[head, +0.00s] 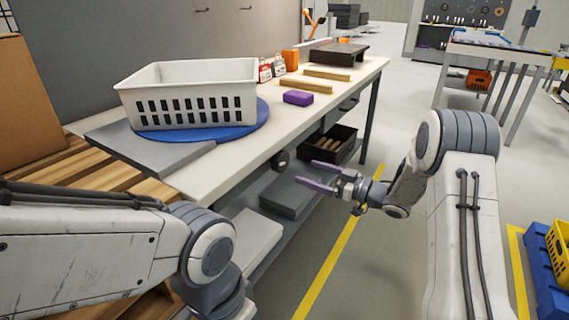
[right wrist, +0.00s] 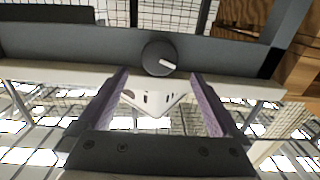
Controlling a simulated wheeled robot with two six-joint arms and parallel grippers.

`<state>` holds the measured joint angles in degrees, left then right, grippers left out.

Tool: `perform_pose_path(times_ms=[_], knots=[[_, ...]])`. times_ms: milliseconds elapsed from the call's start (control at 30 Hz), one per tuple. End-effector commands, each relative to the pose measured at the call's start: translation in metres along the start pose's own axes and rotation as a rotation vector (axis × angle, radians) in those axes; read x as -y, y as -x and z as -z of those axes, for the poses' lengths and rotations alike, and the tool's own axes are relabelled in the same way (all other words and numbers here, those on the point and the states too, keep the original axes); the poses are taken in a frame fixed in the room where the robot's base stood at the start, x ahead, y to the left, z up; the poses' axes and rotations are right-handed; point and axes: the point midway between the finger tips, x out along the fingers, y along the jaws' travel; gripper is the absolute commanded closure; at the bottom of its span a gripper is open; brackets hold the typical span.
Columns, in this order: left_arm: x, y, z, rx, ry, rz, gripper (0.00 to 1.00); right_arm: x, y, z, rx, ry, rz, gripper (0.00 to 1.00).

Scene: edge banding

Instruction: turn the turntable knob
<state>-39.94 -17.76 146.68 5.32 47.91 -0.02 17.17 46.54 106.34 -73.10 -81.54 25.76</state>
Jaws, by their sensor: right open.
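The turntable knob (head: 281,160) is a dark round dial on the front of the workbench, below its top edge. In the right wrist view the knob (right wrist: 153,54) faces me, its white pointer aimed right and slightly down. My right gripper (head: 304,172), with purple fingers, is open and empty, with a gap between its tips and the knob. In the right wrist view the knob lies beyond the fingertips, roughly centred between them. The blue turntable (head: 255,124) bears a white slotted basket (head: 187,70). My left arm shows, but its gripper is out of view.
On the workbench (head: 222,160) are a purple block (head: 298,98), wooden strips (head: 306,86) and a grey board (head: 150,149) by the turntable. A black crate (head: 329,146) and a grey case (head: 288,195) sit beneath. The floor right of the bench is clear around my right gripper.

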Motion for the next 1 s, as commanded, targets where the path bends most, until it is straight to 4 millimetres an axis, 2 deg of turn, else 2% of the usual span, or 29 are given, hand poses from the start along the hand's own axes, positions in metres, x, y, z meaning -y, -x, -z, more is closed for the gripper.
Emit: perform_pose_path(times_ms=[167, 400, 600, 767, 1000], knots=[[0.000, -0.005, 0.000, 0.000, 0.000, 0.000, 0.62, 0.001, -0.024, -0.002, 0.000, -0.004, 0.004, 0.00], [0.001, -0.012, -0.001, 0.000, 0.000, 0.000, 0.62, 0.001, -0.069, -0.002, 0.000, -0.002, 0.004, 0.00], [0.001, -0.015, -0.001, 0.000, 0.000, 0.000, 0.62, 0.001, -0.095, -0.001, 0.000, -0.002, 0.003, 0.00], [0.001, -0.016, -0.001, 0.000, 0.000, 0.000, 0.62, 0.000, -0.102, 0.000, 0.000, -0.002, 0.001, 0.00], [0.001, -0.016, -0.001, 0.000, 0.000, 0.000, 0.62, 0.000, -0.102, 0.000, 0.000, -0.002, 0.000, 0.00]])
